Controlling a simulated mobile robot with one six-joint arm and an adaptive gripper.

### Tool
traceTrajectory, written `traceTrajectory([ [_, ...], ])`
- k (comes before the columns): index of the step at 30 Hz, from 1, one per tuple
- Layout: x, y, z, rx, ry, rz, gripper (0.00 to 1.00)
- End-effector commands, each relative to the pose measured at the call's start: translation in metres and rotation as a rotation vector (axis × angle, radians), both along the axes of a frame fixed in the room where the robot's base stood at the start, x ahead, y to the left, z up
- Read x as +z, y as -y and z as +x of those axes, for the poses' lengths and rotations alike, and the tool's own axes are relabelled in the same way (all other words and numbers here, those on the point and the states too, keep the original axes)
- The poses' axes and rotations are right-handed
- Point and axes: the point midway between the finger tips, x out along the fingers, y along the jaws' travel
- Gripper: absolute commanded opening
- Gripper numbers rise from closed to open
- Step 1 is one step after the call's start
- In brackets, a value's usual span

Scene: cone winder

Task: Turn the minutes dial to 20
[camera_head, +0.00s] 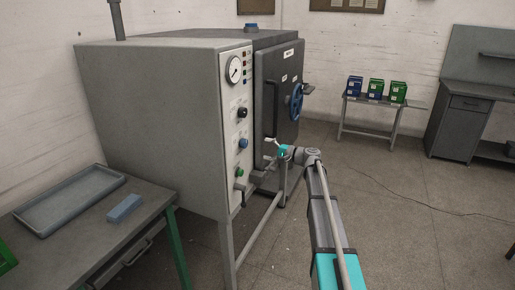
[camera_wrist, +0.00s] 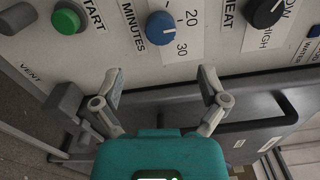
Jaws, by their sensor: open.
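The minutes dial (camera_wrist: 160,28) is a round blue knob on the pale control panel, with MINUTES printed to its left and 20 and 30 to its right in the wrist view. I cannot tell for sure which number it points to. In the head view the blue dial (camera_head: 243,143) sits midway down the panel, between a black knob above and a green button below. My gripper (camera_wrist: 160,76) is open and empty, its fingers spread below the dial and apart from it. In the head view my gripper (camera_head: 271,143) is just right of the panel.
A green START button (camera_wrist: 66,21) and the black HEAT knob (camera_wrist: 264,11) flank the dial. A pressure gauge (camera_head: 234,70) is at the panel's top. The dark door (camera_head: 278,95) with a blue handwheel (camera_head: 297,101) stands right of the panel. A table (camera_head: 75,235) stands at front left.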

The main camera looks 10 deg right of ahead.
Motion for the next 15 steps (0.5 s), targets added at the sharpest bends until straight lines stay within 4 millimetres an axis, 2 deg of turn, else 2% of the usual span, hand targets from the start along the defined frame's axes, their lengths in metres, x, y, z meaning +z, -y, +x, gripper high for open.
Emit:
traceTrajectory([
  [6,0.0,0.014,-0.01,0.0,0.0,0.0,0.93],
  [15,0.0,0.016,-0.012,0.001,0.0,0.0,0.93],
])
